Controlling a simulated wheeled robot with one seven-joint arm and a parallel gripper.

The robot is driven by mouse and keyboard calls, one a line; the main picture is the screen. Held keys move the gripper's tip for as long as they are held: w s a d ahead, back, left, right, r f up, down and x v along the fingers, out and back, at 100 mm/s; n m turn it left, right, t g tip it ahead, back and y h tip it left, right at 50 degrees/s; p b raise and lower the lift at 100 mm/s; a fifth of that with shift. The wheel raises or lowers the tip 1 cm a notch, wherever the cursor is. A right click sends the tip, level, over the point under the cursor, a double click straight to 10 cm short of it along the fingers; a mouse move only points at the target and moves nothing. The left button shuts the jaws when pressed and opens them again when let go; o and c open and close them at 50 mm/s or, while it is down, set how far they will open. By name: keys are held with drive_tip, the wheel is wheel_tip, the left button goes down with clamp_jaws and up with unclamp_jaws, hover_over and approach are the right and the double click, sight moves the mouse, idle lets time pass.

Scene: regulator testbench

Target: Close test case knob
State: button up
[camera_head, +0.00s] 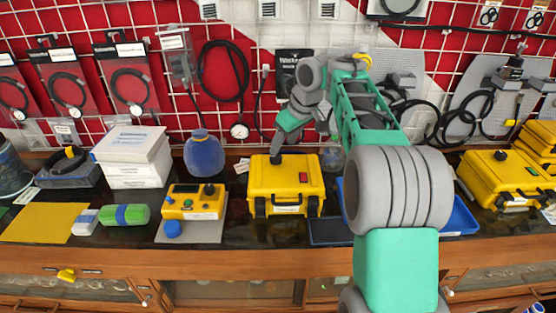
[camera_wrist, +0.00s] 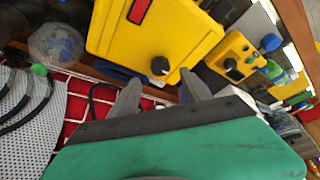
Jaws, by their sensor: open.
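The yellow test case (camera_head: 285,192) stands on the dark bench top near the middle of the head view, with a red switch on its top. It fills the upper middle of the wrist view (camera_wrist: 135,40), where its black knob (camera_wrist: 160,66) shows close to one edge. My gripper (camera_head: 278,150) is over the back of the case in the head view, close to the knob. In the wrist view my gripper (camera_wrist: 160,80) is open, its two fingers on either side of the knob and short of it. I cannot tell whether a finger touches the case.
A smaller yellow box (camera_head: 193,203) with buttons and a blue pot (camera_head: 203,155) stand left of the case. A blue tray (camera_head: 462,217) is partly behind my arm. More yellow cases (camera_head: 500,178) are at right. A red wall with a white grid and hanging cables rises behind.

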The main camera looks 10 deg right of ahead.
sight(277, 157)
drive_tip(key=x, duration=0.6)
drive_tip(key=shift+w+a, duration=0.1)
drive_tip(key=shift+w, duration=0.05)
drive_tip(key=shift+c, duration=0.5)
clamp_jaws()
